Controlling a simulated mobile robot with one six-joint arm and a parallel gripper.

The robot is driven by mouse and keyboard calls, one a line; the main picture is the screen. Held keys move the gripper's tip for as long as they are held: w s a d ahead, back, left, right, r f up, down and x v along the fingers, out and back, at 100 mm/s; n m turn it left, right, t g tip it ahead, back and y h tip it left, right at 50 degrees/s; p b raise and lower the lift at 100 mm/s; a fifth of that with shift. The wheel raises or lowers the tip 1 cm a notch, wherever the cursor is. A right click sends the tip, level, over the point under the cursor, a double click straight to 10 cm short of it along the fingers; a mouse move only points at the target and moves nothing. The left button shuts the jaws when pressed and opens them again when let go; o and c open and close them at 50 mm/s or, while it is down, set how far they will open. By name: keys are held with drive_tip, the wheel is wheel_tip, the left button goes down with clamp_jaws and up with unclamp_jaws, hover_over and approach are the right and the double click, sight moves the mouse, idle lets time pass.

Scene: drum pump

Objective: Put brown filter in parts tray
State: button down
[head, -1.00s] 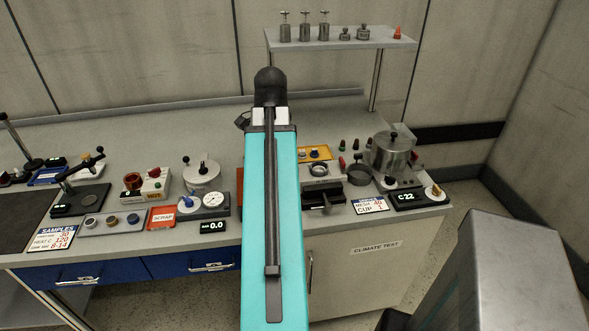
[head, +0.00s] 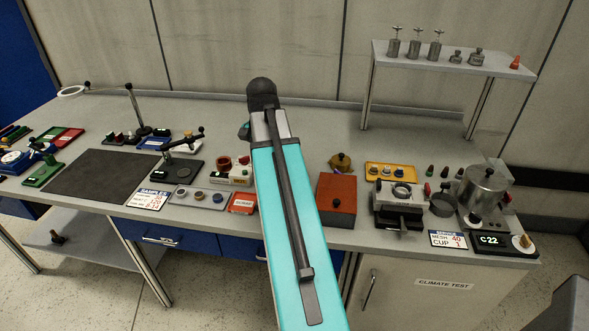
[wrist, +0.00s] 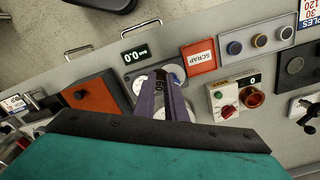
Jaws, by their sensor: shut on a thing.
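My gripper (wrist: 161,93) is shut on a small dark piece low between its fingers. The fingers hide most of it, and I cannot tell whether it is the brown filter. In the wrist view it is above a white round dial and the BAR 0.0 display (wrist: 149,50). In the head view my arm hides the gripper. A grey tray with several round pieces, blue and brownish, lies left of my arm (head: 205,204) and at the upper right of the wrist view (wrist: 247,58). A yellow tray (head: 377,181) with small parts is to the right. I cannot tell which is the parts tray.
A red SCRAP pad (head: 242,203) lies next to the grey tray. An orange-red box (head: 337,195), a grey vise-like device (head: 398,213) and a metal pot (head: 485,187) stand right of my arm. A raised shelf (head: 430,64) stands at the back right. Bench behind is clear.

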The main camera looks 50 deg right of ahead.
drive_tip(key=w+a+n+p, duration=0.1)
drive_tip(key=w+a+n, duration=0.2)
drive_tip(key=a, duration=0.8)
drive_tip(key=w+a+f+n+p, duration=0.1)
drive_tip(key=w+a+n, duration=0.3)
drive_tip(key=w+a, duration=0.4)
drive_tip(key=w+a+f+n+p, duration=0.1)
drive_tip(key=w+a+n, duration=0.3)
drive_tip(key=a, duration=1)
drive_tip(key=shift+w+a, duration=0.3)
drive_tip(key=shift+w, duration=0.85)
drive_tip(key=shift+s+d, duration=0.1)
